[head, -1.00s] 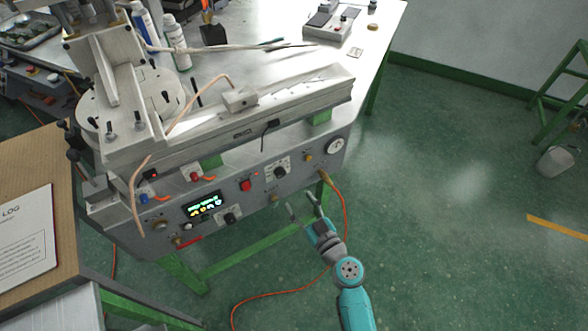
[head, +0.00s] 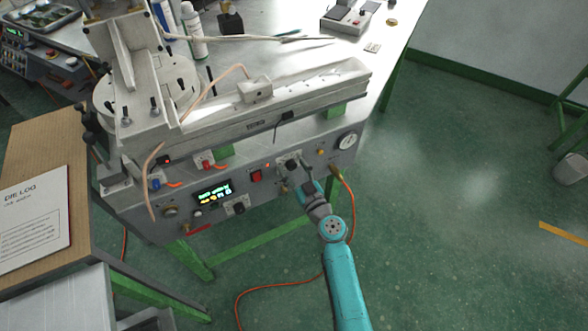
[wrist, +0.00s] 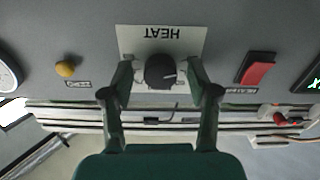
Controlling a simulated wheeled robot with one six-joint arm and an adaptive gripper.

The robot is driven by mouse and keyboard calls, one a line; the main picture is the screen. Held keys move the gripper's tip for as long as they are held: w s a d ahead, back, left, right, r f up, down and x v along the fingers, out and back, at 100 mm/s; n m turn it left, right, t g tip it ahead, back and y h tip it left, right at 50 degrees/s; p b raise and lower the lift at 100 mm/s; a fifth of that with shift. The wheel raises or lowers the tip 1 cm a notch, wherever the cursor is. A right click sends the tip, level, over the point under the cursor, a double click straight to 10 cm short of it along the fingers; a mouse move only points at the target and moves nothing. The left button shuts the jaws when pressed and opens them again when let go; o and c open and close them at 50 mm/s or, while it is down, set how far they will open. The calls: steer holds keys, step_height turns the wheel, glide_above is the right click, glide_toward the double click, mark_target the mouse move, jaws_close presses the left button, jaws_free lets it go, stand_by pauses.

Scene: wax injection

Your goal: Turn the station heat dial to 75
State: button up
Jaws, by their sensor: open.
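The heat dial (wrist: 160,71) is a round black knob with a white pointer line, on a pale plate marked HEAT (wrist: 188,33) that appears upside down in the wrist view. My gripper (wrist: 160,75) is open, with one finger on each side of the dial. Whether the fingers touch the knob I cannot tell. In the head view the dial (head: 290,164) sits on the station's front panel, and my gripper (head: 293,172) reaches it from below and in front. The numbers around the dial are too small or hidden to read.
A red switch (wrist: 256,70) and an amber button (wrist: 65,69) flank the dial in the wrist view. The head view shows a lit display (head: 213,193), a second black knob (head: 238,207), a gauge (head: 347,140) and an orange cable (head: 349,200).

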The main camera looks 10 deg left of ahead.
jaws_close()
